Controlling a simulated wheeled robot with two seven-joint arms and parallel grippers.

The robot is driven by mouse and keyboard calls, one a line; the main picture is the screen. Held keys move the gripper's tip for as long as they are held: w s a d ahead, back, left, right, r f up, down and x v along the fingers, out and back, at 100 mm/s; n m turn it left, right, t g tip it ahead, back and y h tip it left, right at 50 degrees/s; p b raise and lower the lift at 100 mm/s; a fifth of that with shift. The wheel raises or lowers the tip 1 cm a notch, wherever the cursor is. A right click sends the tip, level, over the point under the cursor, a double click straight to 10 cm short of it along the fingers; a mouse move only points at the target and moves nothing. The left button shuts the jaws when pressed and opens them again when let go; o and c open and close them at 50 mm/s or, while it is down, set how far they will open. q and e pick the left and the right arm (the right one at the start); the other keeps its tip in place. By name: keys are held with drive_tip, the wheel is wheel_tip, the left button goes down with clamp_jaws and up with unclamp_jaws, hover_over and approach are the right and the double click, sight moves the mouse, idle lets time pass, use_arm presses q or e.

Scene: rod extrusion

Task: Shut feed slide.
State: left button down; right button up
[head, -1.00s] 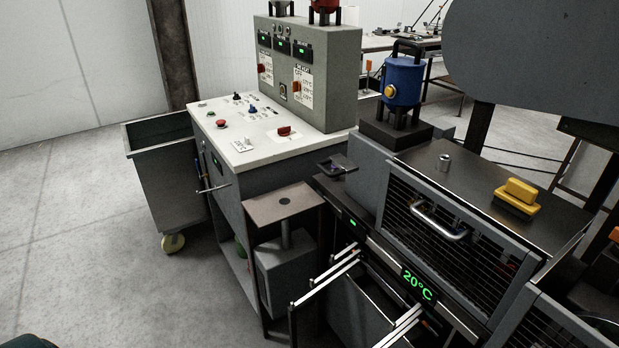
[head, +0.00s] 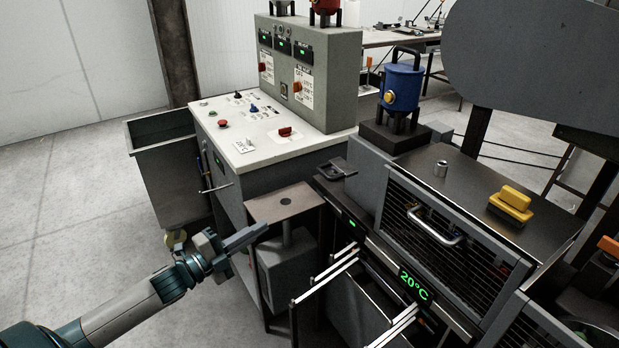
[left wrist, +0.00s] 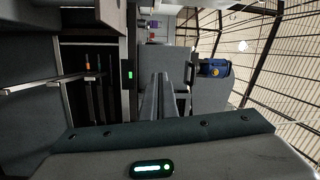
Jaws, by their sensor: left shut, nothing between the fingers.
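An open drawer-like slide with pale rails (head: 328,272) sticks out from the front of the grey machine. A small dark plate (head: 336,168) juts from the machine's upper left corner. I cannot tell for sure which of the two is the feed slide. My left gripper (head: 262,229) is shut and empty, in front of the small stand and left of the rails, apart from both. In the left wrist view its shut fingers (left wrist: 163,95) point toward the machine, and a rail (left wrist: 40,83) shows at the left. My right gripper is not in view.
A small stand with a square top (head: 285,203) stands between the control cabinet (head: 270,150) and the machine. A grey bin (head: 165,165) is at the left. The mesh guard with a handle (head: 435,228) is closed. Floor at the left (head: 70,230) is clear.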

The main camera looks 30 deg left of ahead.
use_arm(q)
wheel_tip(320, 180, up, 8)
drive_tip(key=d+m+h, duration=0.2)
drive_tip(key=m, duration=0.2)
drive_tip(key=shift+s+r+h, duration=0.15)
drive_tip(key=shift+s+h, duration=0.1)
drive_tip(key=shift+h, duration=0.15)
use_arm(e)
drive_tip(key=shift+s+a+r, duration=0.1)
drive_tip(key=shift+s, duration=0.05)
use_arm(q)
drive_tip(key=shift+w+d, duration=0.1)
drive_tip(key=shift+d, duration=0.05)
